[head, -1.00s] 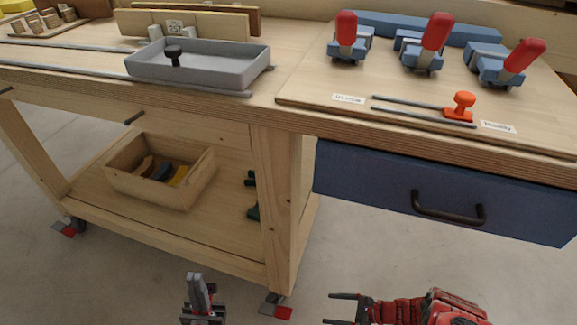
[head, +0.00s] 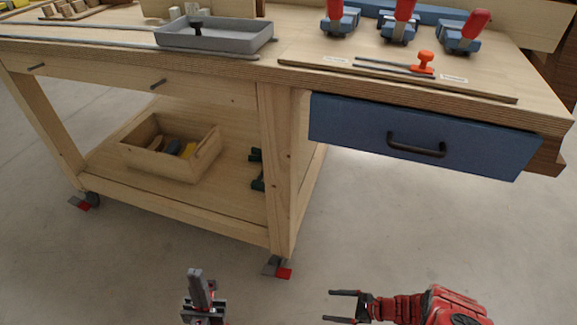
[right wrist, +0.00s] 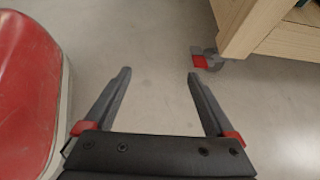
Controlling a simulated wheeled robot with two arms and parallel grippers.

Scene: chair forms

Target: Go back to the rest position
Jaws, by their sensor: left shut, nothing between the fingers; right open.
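My left gripper (head: 196,272) is at the bottom of the head view, left of centre, pointing up in the picture. It is shut and empty, in front of the workbench and over the floor. My right gripper (head: 332,306) is at the bottom of the head view, right of centre, its two fingers pointing left. It is open and empty. In the right wrist view its fingers (right wrist: 158,74) are spread wide with only bare floor between them. Neither gripper touches the workbench (head: 400,84).
A blue drawer (head: 350,125) with a dark handle (head: 416,147) hangs under the bench top. A wooden box (head: 150,160) stands on the lower shelf. A grey tray (head: 230,40) and red-handled clamps (head: 404,12) are on top. A caster (head: 275,266) stands near my grippers. The floor around is free.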

